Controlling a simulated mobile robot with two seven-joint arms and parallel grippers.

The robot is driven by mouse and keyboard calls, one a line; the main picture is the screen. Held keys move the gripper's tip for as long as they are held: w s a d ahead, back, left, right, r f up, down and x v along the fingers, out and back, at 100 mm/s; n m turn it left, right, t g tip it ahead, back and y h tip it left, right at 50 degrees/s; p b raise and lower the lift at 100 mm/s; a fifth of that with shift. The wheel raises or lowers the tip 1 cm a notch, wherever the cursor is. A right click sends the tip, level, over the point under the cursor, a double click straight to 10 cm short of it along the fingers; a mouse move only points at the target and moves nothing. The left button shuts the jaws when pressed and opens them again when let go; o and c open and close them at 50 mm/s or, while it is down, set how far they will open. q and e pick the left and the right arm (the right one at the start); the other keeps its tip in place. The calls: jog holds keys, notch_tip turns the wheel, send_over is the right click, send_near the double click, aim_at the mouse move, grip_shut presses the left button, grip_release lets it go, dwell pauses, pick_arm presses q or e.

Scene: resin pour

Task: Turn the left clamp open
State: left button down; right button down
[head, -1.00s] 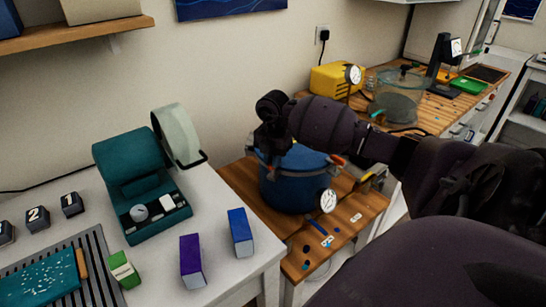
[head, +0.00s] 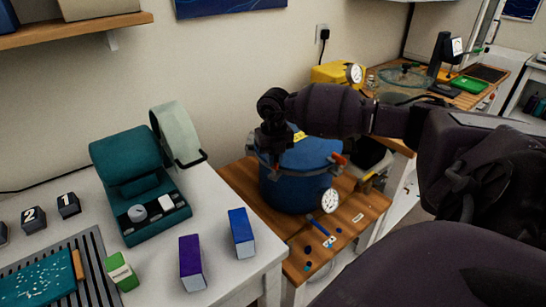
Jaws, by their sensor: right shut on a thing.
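The blue pressure pot (head: 292,190) stands on a low wooden bench, with a white dial gauge (head: 330,201) on its front right. My right gripper (head: 271,158) points down at the left edge of the pot's lid. It is shut on the left clamp there, which it hides almost wholly, so I cannot tell how far the clamp is turned. The right clamp, with an orange-red handle (head: 339,158), shows on the lid's right side. A yellow label shows on the lid beside my gripper. My left gripper is not in view.
A grey table (head: 226,277) at left carries a teal machine (head: 135,180), a purple box (head: 192,263) and a blue box (head: 241,233). The low bench (head: 350,222) has small blue items in front of the pot. A yellow machine (head: 335,73) stands behind.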

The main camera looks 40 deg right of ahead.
jog(key=n+b, duration=0.1)
jog(key=n, duration=0.3)
jog(key=shift+n, duration=0.3)
jog(key=n, duration=0.2)
jog(key=shift+n+b, duration=0.35)
jog(key=shift+n, duration=0.55)
jog(key=c, duration=1.1)
grip_release()
jog(key=shift+c, duration=0.2)
jog(key=shift+r, duration=0.15)
